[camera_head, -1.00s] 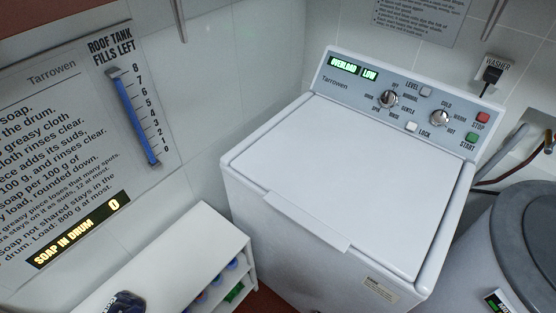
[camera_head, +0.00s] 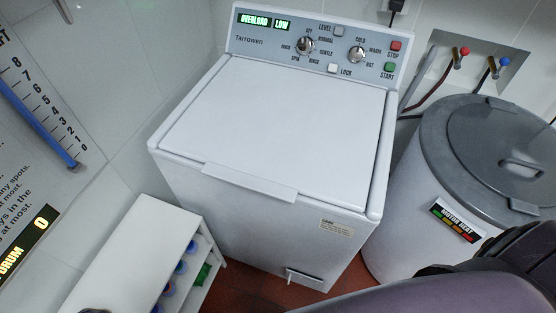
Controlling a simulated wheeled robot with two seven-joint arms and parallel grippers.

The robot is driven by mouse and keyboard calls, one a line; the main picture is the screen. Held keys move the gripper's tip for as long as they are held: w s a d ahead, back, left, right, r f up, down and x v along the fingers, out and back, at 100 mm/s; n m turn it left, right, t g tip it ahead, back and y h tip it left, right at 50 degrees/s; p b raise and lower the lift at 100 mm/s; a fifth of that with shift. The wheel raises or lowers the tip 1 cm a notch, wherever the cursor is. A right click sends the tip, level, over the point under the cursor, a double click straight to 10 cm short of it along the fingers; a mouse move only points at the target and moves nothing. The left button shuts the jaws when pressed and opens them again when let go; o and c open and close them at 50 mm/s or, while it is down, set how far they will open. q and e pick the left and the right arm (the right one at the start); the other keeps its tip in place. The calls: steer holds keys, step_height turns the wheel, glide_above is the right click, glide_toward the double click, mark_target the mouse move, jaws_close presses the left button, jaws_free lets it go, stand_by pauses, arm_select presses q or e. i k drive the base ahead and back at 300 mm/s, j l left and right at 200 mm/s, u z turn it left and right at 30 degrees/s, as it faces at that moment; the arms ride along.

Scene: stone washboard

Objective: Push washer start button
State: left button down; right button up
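The white washer (camera_head: 280,130) stands in the middle with its lid shut. Its control panel (camera_head: 318,45) runs along the back top edge. The green start button (camera_head: 390,67) is at the panel's right end, below the red stop button (camera_head: 396,46). The lit display (camera_head: 264,22) reads OVERLOAD and LOW. Two dials and the level and lock buttons sit between. A dark purplish part of my own body fills the lower right corner, apart from the start button. Neither gripper's fingers show.
A grey-lidded round drum (camera_head: 489,150) stands right of the washer, with a motor heat label. A white shelf unit (camera_head: 140,255) with bottles is at the lower left. Wall taps (camera_head: 465,54) are at the upper right. A wall board (camera_head: 30,130) shows soap in drum 0.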

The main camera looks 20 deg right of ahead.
mark_target(389, 67)
steer(key=k+z, duration=0.1)
steer(key=z, duration=1.25)
